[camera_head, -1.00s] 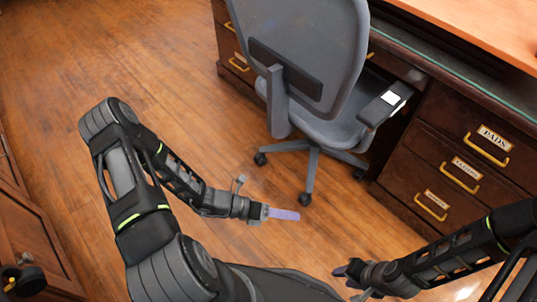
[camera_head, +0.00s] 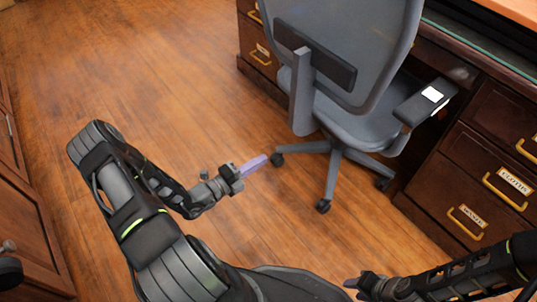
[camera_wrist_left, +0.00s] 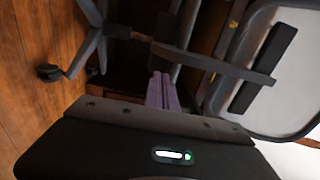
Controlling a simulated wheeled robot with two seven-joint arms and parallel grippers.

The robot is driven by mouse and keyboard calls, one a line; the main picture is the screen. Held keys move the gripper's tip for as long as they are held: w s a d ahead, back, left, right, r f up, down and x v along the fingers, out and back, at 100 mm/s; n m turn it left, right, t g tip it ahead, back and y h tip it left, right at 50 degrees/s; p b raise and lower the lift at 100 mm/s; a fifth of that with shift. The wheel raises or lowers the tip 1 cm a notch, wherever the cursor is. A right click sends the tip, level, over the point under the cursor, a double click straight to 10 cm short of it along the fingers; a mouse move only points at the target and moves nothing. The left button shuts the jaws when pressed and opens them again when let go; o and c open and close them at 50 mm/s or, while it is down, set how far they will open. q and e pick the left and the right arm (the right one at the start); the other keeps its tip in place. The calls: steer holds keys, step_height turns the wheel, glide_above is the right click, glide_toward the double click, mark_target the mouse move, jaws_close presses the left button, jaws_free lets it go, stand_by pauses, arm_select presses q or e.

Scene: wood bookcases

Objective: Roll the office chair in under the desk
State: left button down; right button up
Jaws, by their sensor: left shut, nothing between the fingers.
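The grey office chair (camera_head: 345,45) stands at the desk, its back toward me and its seat (camera_head: 352,122) partly in the desk's knee opening. Its star base (camera_head: 334,165) with castors rests on the wood floor. The dark wood desk (camera_head: 455,165) has drawers with brass handles. My left gripper (camera_head: 256,165) is shut and empty, low behind the chair, with its purple fingers near a castor; no contact is clear. In the left wrist view, the shut fingers (camera_wrist_left: 161,91) point toward the chair's underside, with the backrest (camera_wrist_left: 282,70) at right. My right gripper (camera_head: 352,283) is small at the bottom, its fingers mostly hidden.
Open wood floor (camera_head: 160,70) lies left of the chair. A wood cabinet (camera_head: 25,225) stands along the left edge. The desk's right drawers (camera_head: 483,190) stand close to the chair's right armrest (camera_head: 425,103).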

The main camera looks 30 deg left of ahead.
mark_target(298, 137)
arm_select(q)
steer(key=b+x, duration=0.4)
steer(key=x, duration=0.8)
steer(key=shift+w+d, duration=0.15)
steer(key=shift+w, duration=0.35)
